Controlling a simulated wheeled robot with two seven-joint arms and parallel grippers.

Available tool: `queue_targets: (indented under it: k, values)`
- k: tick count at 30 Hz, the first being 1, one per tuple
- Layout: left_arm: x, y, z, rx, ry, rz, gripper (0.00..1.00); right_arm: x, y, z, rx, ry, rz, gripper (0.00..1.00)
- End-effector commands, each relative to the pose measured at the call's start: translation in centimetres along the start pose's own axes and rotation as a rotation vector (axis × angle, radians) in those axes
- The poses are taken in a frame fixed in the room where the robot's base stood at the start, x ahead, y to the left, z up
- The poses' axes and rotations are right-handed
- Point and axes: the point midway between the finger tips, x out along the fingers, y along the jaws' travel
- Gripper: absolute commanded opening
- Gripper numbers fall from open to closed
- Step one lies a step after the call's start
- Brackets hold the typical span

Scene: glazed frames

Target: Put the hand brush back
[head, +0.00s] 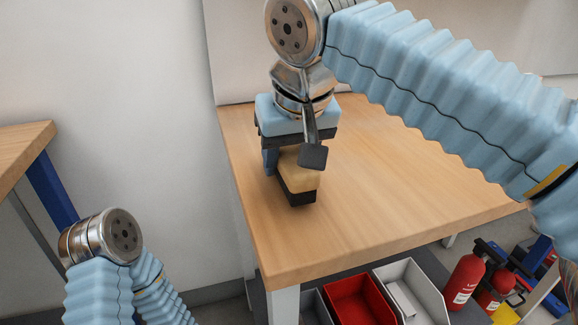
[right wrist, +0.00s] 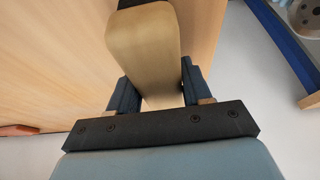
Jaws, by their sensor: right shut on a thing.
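The hand brush (head: 303,180) has a pale wooden body and dark bristles underneath. It is at the left part of the wooden workbench (head: 370,200). My right gripper (head: 284,160) is shut on it from above. In the right wrist view the brush's wooden body (right wrist: 145,45) lies between the two dark fingers of my right gripper (right wrist: 156,90). The bristles point down; I cannot tell whether they touch the bench top. A dark part of my wrist covers some of the brush in the head view. My left arm shows at lower left, but its gripper is out of view.
The bench top right of the brush is clear. Below the bench are a red bin (head: 352,300), a grey bin (head: 418,292) and red extinguishers (head: 465,280). Another table (head: 22,150) stands at far left. A reddish object (right wrist: 18,130) shows at the right wrist view's left edge.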

Motion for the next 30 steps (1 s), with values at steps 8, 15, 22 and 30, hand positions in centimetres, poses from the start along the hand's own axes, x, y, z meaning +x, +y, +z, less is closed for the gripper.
queue_targets:
  k: [8, 15, 22, 30]
  values:
    - [0.29, -0.12, -0.01, 0.0, 0.001, 0.0, 0.72, 1.0, -0.01, 0.45, 0.001, 0.001, -0.001, 0.03]
    - [0.51, -0.21, -0.01, -0.001, 0.001, 0.0, 0.72, 1.32, 0.01, 0.6, 0.001, 0.001, 0.0, 0.52]
    - [0.47, -0.2, -0.01, 0.0, 0.001, 0.0, 0.72, 1.28, 0.01, 0.58, 0.001, 0.001, 0.0, 0.74]
    - [0.1, -0.03, -0.01, 0.0, 0.001, 0.0, 0.72, 0.67, -0.01, 0.37, 0.0, 0.001, -0.001, 0.74]
